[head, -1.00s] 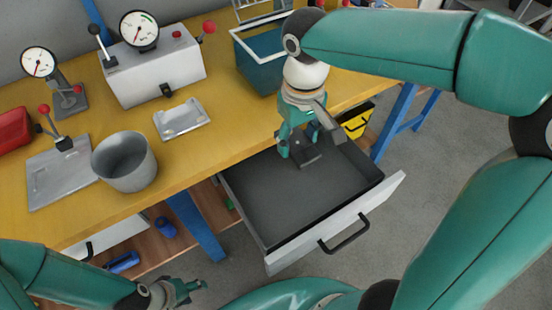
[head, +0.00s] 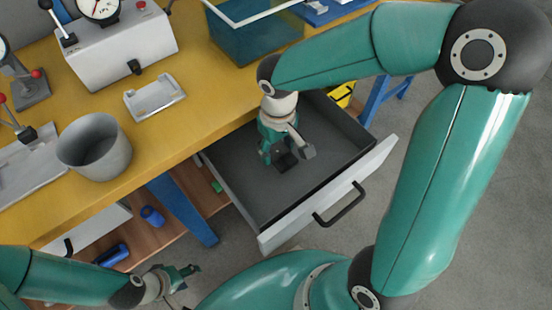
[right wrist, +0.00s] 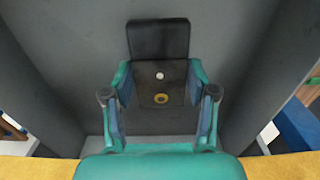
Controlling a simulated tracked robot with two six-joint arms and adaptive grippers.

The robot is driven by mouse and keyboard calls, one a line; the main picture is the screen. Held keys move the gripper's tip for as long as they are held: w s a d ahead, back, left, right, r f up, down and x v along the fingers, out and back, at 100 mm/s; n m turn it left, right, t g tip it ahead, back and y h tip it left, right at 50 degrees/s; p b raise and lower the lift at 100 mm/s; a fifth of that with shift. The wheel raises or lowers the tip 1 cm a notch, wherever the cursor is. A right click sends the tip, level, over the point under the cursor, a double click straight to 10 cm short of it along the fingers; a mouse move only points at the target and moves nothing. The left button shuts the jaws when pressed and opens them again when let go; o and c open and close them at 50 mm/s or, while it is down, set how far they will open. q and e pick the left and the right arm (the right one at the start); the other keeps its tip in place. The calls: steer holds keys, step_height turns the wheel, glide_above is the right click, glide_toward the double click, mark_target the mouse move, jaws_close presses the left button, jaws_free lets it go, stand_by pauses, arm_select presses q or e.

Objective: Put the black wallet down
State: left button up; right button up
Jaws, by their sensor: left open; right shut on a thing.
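The black wallet (head: 284,160) is in my right gripper (head: 279,148), inside the open drawer (head: 322,210). In the right wrist view the wallet (right wrist: 158,40) stands out dark beyond the fingers of the right gripper (right wrist: 160,92), with its lower part between them. That part carries a white dot and a yellow ring. The gripper is shut on it. I cannot tell whether the wallet touches the drawer floor. My left gripper (head: 184,277) is open and empty, low at the front left, away from the drawer.
The drawer's grey floor around the wallet is bare. The yellow workbench (head: 215,112) holds a grey cup (head: 94,147), a white tray (head: 155,96), a gauge box (head: 116,42) and a teal bin (head: 252,38). Blue items (head: 112,254) lie on a lower shelf.

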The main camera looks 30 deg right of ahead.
mark_target(278, 151)
steer(key=shift+f+b, duration=0.5)
steer(key=shift+f, duration=1.7)
steer(key=shift+f, duration=0.2)
steer(key=o, duration=1.1)
steer(key=shift+r, duration=0.1)
steer(key=shift+o, duration=0.2)
steer(key=shift+r, duration=0.1)
steer(key=shift+r, duration=0.2)
step_height(278, 151, up, 12)
steer(key=p, duration=0.3)
steer(key=shift+f, duration=0.15)
